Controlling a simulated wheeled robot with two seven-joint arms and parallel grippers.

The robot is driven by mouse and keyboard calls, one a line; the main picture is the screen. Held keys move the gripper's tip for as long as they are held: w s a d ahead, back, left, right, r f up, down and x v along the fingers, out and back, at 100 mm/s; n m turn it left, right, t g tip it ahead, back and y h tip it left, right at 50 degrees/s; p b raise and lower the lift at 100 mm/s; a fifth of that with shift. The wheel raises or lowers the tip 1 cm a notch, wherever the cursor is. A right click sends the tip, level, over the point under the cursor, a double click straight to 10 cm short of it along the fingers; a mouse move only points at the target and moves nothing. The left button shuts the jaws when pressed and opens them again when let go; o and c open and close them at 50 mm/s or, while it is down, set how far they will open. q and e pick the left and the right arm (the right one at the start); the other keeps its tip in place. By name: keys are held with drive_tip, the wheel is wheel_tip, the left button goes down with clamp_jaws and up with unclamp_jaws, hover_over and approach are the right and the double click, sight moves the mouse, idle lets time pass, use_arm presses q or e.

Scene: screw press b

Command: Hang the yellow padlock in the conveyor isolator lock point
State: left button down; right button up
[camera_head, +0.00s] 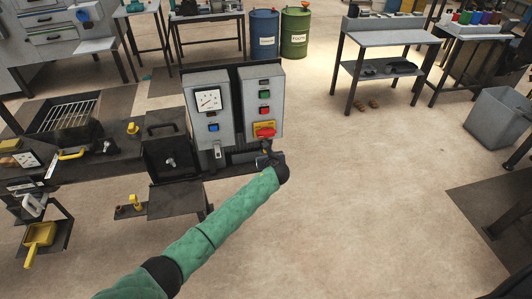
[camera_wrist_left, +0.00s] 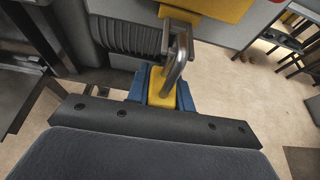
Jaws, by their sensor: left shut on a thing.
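My left gripper (camera_head: 268,155) is at the lower front of the right grey control box (camera_head: 261,85), just below the red rotary isolator handle (camera_head: 264,130) on its yellow plate. In the left wrist view the gripper (camera_wrist_left: 162,95) is shut on the yellow padlock (camera_wrist_left: 162,88), with blue finger pads on both sides of its body. The padlock's metal shackle (camera_wrist_left: 178,55) points up towards the yellow plate (camera_wrist_left: 215,8). A metal tab (camera_wrist_left: 167,38) shows beside the shackle; I cannot tell whether the shackle passes through it. In the head view the padlock is hidden. My right gripper is not in view.
A second grey box with a dial gauge (camera_head: 208,99) stands left of the control box. Further left are a bench with a grate (camera_head: 68,114) and a yellow dustpan-like scoop (camera_head: 38,238). Blue (camera_head: 263,40) and green (camera_head: 295,36) drums stand behind.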

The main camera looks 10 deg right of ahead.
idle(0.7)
use_arm(q)
drive_tip(key=c, duration=1.1)
unclamp_jaws()
drive_tip(key=shift+c, duration=0.2)
drive_tip(key=shift+s+r, duration=0.1)
drive_tip(key=shift+s, duration=0.45)
drive_tip(key=b+v, duration=0.2)
drive_tip(key=v, duration=0.4)
drive_tip(key=shift+s+r+b, duration=0.25)
drive_tip(key=shift+b, duration=0.05)
